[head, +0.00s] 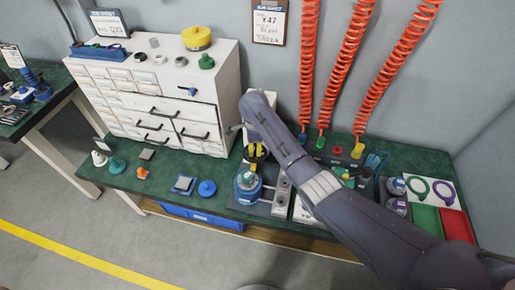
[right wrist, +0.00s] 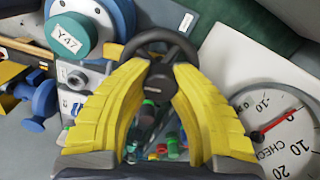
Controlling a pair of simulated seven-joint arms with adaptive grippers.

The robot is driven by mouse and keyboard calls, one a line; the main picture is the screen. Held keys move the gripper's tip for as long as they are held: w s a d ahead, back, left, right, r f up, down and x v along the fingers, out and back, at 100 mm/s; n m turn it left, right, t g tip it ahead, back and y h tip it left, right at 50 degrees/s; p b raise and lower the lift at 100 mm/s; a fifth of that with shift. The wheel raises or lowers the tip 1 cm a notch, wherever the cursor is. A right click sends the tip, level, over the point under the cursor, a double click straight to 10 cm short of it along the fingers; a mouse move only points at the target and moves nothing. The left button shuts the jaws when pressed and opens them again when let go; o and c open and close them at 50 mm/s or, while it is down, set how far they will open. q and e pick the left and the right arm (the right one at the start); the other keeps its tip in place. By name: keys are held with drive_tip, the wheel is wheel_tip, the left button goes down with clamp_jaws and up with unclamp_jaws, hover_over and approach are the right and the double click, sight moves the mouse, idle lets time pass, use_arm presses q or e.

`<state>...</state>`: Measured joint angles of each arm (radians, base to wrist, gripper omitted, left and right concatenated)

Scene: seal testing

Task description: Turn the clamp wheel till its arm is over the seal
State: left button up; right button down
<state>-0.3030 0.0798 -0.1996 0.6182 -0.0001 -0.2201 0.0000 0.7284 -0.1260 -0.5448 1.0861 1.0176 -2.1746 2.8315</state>
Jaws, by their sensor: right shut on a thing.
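The black clamp wheel (right wrist: 160,46) shows in the right wrist view between the yellow fingertips of my right gripper (right wrist: 160,60), which is shut on it. In the head view the right gripper (head: 256,153) reaches down at the test fixture, and its fingers hide most of the wheel. The seal with a teal top and a "Y47" label (right wrist: 68,38) sits beside the wheel, to its left in the wrist view. In the head view its blue holder (head: 247,193) is below the gripper. I cannot clearly make out the clamp's arm. My left gripper is not in view.
A white dial gauge (right wrist: 283,135) lies right of the fingers in the wrist view. On the green bench are a blue knob (head: 207,188), green and red trays (head: 426,220) and a white drawer cabinet (head: 160,95). Red coiled hoses (head: 345,70) hang behind my right arm.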

drive_tip(key=shift+s+a+f+m, duration=0.15)
drive_tip(key=shift+s+f+m, duration=0.05)
drive_tip(key=shift+m, duration=0.3)
drive_tip(key=c, duration=1.5)
unclamp_jaws()
drive_tip(key=o, duration=0.5)
drive_tip(key=shift+w+r, duration=0.1)
drive_tip(key=shift+o, duration=0.2)
drive_tip(key=shift+r, duration=0.15)
drive_tip(key=shift+r, duration=3.65)
